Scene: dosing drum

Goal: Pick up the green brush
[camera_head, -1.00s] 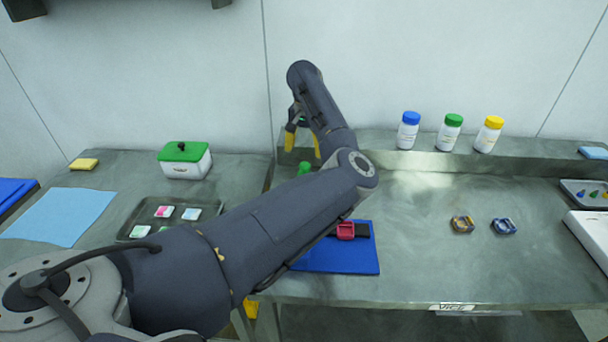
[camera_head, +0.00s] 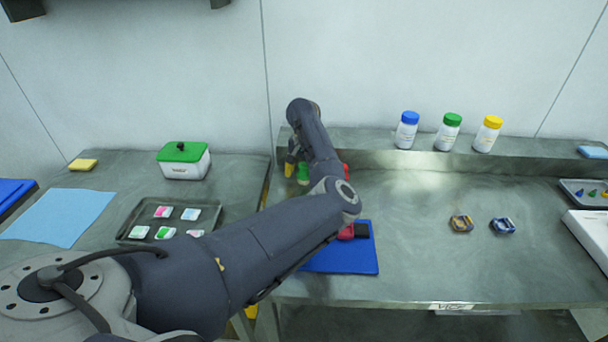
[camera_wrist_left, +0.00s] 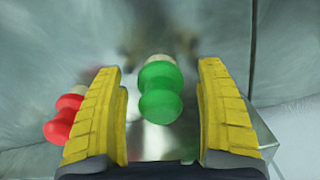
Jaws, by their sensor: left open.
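The green brush (camera_head: 303,173) stands at the back of the bench near the ledge, partly hidden by my left arm in the head view. In the left wrist view its rounded green handle (camera_wrist_left: 160,92) shows between the two yellow fingers, with a pale end at the top of the picture. My left gripper (camera_wrist_left: 161,105) is open, with one finger on each side of the handle and visible gaps to both. In the head view a yellow finger of it (camera_head: 290,166) shows just left of the brush. My right gripper is not in view.
A similar red brush (camera_wrist_left: 66,118) stands beside the left finger in the wrist view. A blue mat (camera_head: 345,259) lies in front, under the arm. Bottles with blue (camera_head: 407,130), green (camera_head: 448,132) and yellow (camera_head: 488,134) caps stand on the back ledge. The bench middle is mostly clear.

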